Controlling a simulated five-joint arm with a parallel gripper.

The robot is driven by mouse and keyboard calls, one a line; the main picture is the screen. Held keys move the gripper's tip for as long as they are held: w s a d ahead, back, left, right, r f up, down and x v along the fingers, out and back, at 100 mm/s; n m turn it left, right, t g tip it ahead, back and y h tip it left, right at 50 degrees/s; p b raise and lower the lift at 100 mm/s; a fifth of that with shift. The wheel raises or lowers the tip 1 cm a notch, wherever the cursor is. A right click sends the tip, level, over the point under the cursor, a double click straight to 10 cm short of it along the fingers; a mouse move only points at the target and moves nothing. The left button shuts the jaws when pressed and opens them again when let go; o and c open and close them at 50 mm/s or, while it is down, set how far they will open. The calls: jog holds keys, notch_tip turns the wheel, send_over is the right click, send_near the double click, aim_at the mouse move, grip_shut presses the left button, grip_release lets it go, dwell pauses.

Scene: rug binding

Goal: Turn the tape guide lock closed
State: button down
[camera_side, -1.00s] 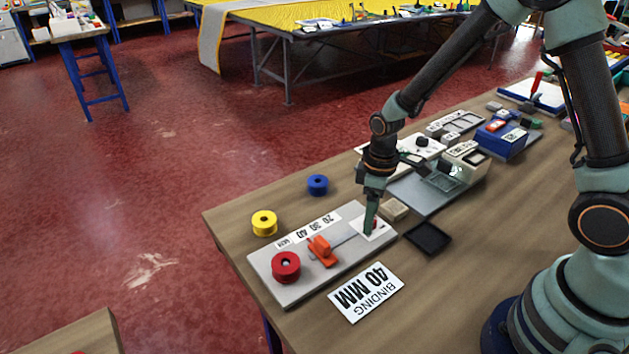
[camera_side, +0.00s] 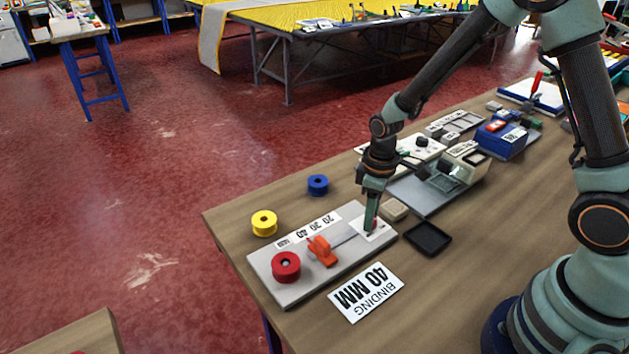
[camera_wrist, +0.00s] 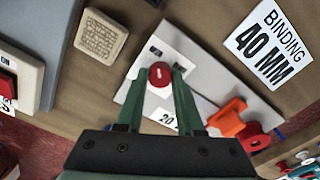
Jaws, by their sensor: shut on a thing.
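The tape guide lock is a small round red knob (camera_wrist: 160,74) with a pale mark on its face. It sits on a white label at one end of the grey guide plate (camera_side: 285,293). In the side view my gripper (camera_side: 371,228) points down onto this end of the plate and mostly hides the knob. In the wrist view my gripper (camera_wrist: 160,78) is shut on the knob, with one green finger at each side. An orange slider (camera_side: 322,251) stands on the plate's scale, and it also shows in the wrist view (camera_wrist: 226,117).
A red spool (camera_side: 286,267) stands on the plate's near end. Yellow (camera_side: 264,223) and blue (camera_side: 317,185) spools stand behind it. A "BINDING 40 MM" card (camera_side: 365,292), a black tray (camera_side: 428,238) and a beige block (camera_side: 394,209) lie close by.

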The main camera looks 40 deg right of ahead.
jog(key=m, duration=0.3)
jog(key=shift+a+m, duration=0.1)
jog(key=shift+m, duration=0.3)
jog(key=m, duration=0.4)
jog(key=shift+m, duration=0.3)
jog(key=m, duration=0.4)
jog(key=shift+g, duration=0.3)
jog(key=shift+m, duration=2.2)
jog(key=c, duration=0.5)
grip_release()
jog(key=shift+c, duration=0.2)
